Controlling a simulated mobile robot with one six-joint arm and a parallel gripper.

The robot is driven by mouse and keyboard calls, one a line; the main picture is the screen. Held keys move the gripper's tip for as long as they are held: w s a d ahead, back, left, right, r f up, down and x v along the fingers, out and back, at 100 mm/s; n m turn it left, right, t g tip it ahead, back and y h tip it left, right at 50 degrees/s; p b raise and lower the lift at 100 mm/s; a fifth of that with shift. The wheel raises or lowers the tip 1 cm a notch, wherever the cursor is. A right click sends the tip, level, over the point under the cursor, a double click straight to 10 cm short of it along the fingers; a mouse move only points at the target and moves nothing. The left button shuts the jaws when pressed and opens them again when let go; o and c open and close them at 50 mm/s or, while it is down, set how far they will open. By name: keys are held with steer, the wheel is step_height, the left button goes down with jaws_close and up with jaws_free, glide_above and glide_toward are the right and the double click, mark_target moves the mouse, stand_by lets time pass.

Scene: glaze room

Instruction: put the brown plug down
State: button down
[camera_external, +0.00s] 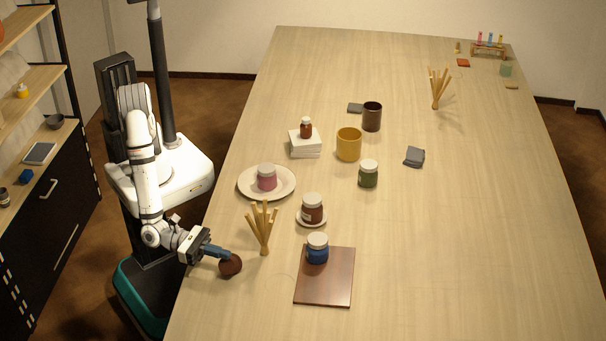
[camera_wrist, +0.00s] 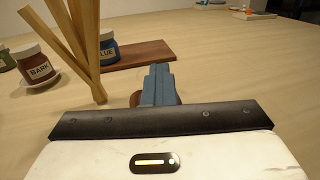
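The brown plug (camera_external: 230,265) is a dark round piece at the near left edge of the table (camera_external: 420,270). My gripper (camera_external: 225,255) reaches over that edge from the left, with its blue fingers close together on the plug. In the wrist view my gripper (camera_wrist: 157,82) hides most of the brown plug (camera_wrist: 180,99), and only slivers show at its sides. I cannot tell whether the plug touches the tabletop or is held just above it.
A bundle of wooden sticks (camera_external: 263,230) stands close beside the plug. A brown board (camera_external: 325,287) with a blue jar (camera_external: 318,249) lies to the right. A jar on a saucer (camera_external: 312,210) and a plate (camera_external: 246,182) are farther back. The near right tabletop is clear.

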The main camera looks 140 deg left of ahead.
step_height(320, 180, up, 8)
steer(key=c, duration=2.1)
jaws_free()
steer(key=shift+r, duration=0.1)
steer(key=o, duration=1.7)
steer(key=shift+c, duration=0.2)
steer(key=b+v, duration=0.1)
steer(key=v, duration=0.6)
steer(key=shift+b, duration=0.4)
steer(key=shift+s+d, duration=0.2)
steer(key=shift+s, duration=0.1)
steer(key=shift+c, duration=1.3)
steer(key=c, duration=0.3)
